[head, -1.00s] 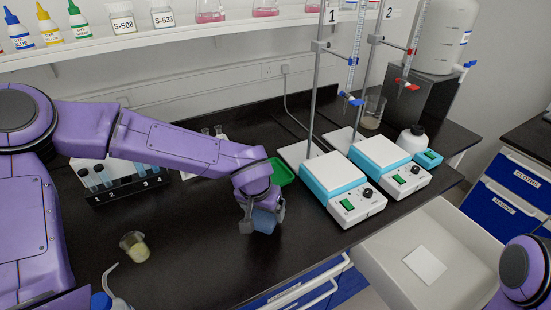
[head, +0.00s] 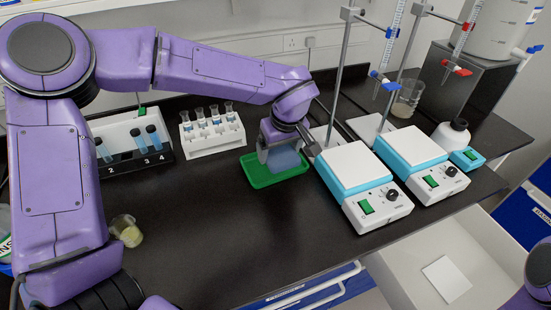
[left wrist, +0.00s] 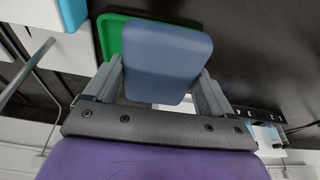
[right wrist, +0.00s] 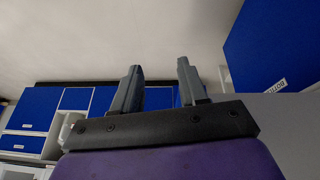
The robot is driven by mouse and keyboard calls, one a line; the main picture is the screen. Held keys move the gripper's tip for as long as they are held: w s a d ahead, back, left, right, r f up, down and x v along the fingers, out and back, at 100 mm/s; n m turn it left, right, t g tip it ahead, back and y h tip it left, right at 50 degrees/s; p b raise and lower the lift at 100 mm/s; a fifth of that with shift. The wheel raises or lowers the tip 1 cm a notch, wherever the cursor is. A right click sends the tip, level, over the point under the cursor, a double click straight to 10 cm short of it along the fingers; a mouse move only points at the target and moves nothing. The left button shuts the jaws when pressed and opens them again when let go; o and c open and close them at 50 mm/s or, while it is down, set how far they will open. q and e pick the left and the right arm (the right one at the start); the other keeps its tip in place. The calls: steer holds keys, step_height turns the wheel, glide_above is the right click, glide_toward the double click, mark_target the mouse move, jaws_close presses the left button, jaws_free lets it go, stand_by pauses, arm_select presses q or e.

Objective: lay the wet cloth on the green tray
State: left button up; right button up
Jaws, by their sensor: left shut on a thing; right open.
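The wet cloth (head: 285,157) is a blue-grey folded pad. My left gripper (head: 284,148) is shut on it and holds it over the green tray (head: 268,179). In the left wrist view the cloth (left wrist: 168,62) sits between the fingers of my left gripper (left wrist: 163,85), with the green tray (left wrist: 108,32) partly hidden behind it. I cannot tell whether the cloth touches the tray. My right gripper (right wrist: 155,85) is open and empty in the right wrist view, with cupboards beyond it.
A hotplate (head: 355,170) stands right beside the tray, with a clamp stand behind it. A white rack of tubes (head: 212,138) is to the left. A beaker (head: 127,232) stands at the front left. The bench in front of the tray is clear.

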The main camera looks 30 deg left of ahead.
mark_target(275, 151)
arm_select(q)
steer(key=w+a+f, duration=0.1)
steer(key=f, duration=0.1)
steer(key=w+a+f, duration=0.2)
steer(key=w+f, duration=0.1)
steer(key=shift+a+f+p, duration=0.2)
steer(key=shift+f+p, duration=0.1)
steer(key=x, duration=0.3)
steer(key=shift+d, duration=0.15)
steer(key=shift+c, duration=0.5)
steer(key=shift+s+f, duration=0.2)
steer(key=shift+f, duration=0.1)
steer(key=shift+c, duration=1)
steer(key=o, duration=1.1)
steer(key=shift+o, duration=0.2)
steer(key=shift+w+f, duration=0.1)
steer(key=shift+w, duration=0.1)
steer(key=v, duration=1.2)
steer(key=shift+s, duration=0.1)
